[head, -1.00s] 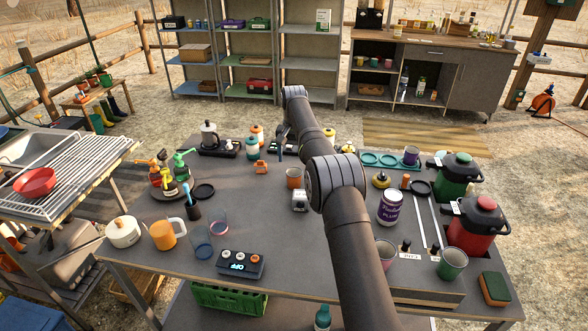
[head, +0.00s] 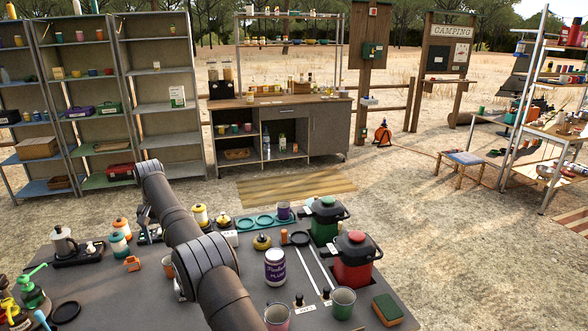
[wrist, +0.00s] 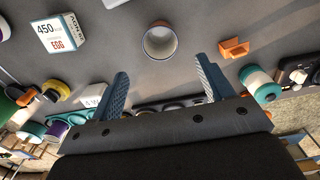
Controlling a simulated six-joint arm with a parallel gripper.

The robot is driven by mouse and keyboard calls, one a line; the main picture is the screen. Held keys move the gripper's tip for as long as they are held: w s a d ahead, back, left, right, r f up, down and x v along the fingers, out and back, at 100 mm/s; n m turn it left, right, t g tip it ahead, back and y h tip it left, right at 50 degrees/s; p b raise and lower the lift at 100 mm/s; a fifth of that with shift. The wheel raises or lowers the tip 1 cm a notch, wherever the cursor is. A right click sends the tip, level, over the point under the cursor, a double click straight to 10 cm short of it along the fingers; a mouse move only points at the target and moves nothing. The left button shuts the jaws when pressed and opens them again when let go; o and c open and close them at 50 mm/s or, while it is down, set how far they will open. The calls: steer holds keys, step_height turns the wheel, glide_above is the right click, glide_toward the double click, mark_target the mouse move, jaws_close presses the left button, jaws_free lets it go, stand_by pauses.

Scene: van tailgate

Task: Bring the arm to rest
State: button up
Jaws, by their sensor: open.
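My arm reaches out over the dark grey table (head: 130,290) in the head view. My gripper (head: 146,222) is near the table's far edge, beside the orange-and-teal lidded jars, and partly hidden by the arm. In the wrist view my gripper (wrist: 163,72) shows two blue-grey fingers spread apart with nothing between them. A cup (wrist: 160,41) stands on the table beyond the fingertips. It looks apart from the fingers.
A white-and-teal jar (head: 119,243) and a small orange holder (head: 132,263) stand near the gripper. Red (head: 354,262) and green (head: 326,222) jugs stand at the right. A purple-labelled can (head: 275,267) is right of the arm. A 450 EGG box (wrist: 61,36) shows in the wrist view.

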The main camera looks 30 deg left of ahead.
step_height(320, 180, down, 11)
steer(key=shift+f, duration=0.1)
step_height(320, 180, up, 3)
steer(key=shift+f, duration=0.2)
steer(key=shift+r, duration=0.3)
